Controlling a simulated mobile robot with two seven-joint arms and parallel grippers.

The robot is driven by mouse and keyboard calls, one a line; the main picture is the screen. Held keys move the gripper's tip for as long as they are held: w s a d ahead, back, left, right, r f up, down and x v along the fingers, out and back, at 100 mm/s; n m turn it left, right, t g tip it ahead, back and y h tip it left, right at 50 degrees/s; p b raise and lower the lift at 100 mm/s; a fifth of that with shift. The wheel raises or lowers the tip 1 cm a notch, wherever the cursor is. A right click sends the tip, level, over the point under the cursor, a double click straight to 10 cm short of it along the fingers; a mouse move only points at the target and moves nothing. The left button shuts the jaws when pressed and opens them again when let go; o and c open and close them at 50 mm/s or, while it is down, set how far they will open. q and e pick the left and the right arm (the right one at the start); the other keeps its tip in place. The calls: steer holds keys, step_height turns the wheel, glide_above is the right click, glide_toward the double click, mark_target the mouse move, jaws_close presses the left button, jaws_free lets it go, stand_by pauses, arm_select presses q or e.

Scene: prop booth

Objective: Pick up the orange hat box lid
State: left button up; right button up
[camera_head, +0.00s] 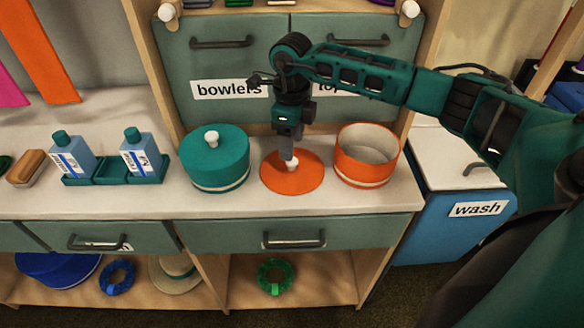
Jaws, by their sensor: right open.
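The orange hat box lid (309,181) lies flat on the white counter, a disc with a small white knob (291,163) at its middle. My right gripper (288,154) points down directly over the lid, with its fingertips at the knob. It is open; whether the fingers touch the knob cannot be told. The open orange hat box (366,170) stands just right of the lid, without a cover, and looks empty. My left gripper is not in view.
A teal lidded hat box (214,158) stands close left of the lid. Two blue bottles (141,157) sit in a green tray (111,172) further left, beside a brush (26,168). Drawers (295,238) run below the counter's front edge. A blue wash bin (455,222) stands right.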

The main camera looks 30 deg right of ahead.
mark_target(292, 165)
step_height(292, 165, down, 5)
steer(key=shift+s+r, duration=0.1)
steer(key=shift+r, duration=0.05)
steer(key=c, duration=0.3)
jaws_close()
steer(key=shift+r, duration=0.15)
